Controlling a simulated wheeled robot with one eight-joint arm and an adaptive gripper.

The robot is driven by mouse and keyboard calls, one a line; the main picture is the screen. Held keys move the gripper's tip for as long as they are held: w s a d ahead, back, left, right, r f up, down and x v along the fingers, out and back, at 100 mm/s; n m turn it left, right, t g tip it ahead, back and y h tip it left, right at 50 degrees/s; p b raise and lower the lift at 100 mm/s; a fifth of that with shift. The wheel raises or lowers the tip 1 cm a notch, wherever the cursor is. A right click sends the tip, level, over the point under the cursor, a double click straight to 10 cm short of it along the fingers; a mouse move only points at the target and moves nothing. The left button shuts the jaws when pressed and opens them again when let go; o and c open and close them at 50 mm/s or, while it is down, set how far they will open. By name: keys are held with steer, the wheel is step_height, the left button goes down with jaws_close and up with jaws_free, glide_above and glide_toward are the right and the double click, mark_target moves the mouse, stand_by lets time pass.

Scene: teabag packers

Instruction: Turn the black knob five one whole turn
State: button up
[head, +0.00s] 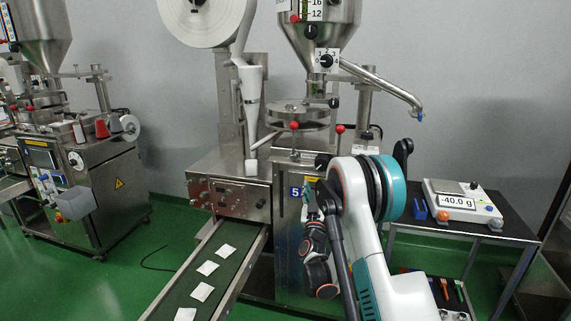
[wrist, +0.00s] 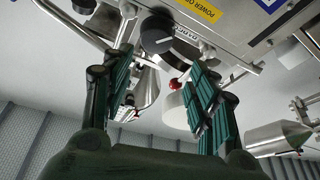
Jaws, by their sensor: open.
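A round black knob (wrist: 157,36) with a pale pointer line sits on the machine's metal panel in the wrist view. A blue label, partly cut off at the top edge, is on the same panel; in the head view a blue plate reads 5 (head: 297,192). My gripper (wrist: 160,68) is open and empty, its two dark green ribbed fingers on either side of the view. The knob lies beyond the fingertips, roughly between them; I cannot tell whether they touch it. In the head view my arm covers most of this area and I cannot make out the knob clearly.
Red ball-ended levers (head: 294,125) and a metal turntable (head: 300,112) stand above the panel. A conveyor (head: 210,271) with several teabags runs to the lower left. A scale (head: 459,201) stands on a table at right. Free green floor lies left of the conveyor.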

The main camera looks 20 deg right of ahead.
steer(key=a+r+n+y, duration=0.2)
steer(key=a+r+y, duration=0.45)
steer(key=r, duration=0.25)
steer(key=s+a+r+n+g+y, duration=0.1)
steer(key=s+a+r+g+y, duration=0.1)
steer(key=s+a+r, duration=0.3)
steer(key=shift+s+a+r+n+g+y, duration=0.3)
steer(key=shift+s+a+g, duration=0.4)
steer(key=shift+s+a, duration=0.8)
steer(key=shift+o, duration=0.6)
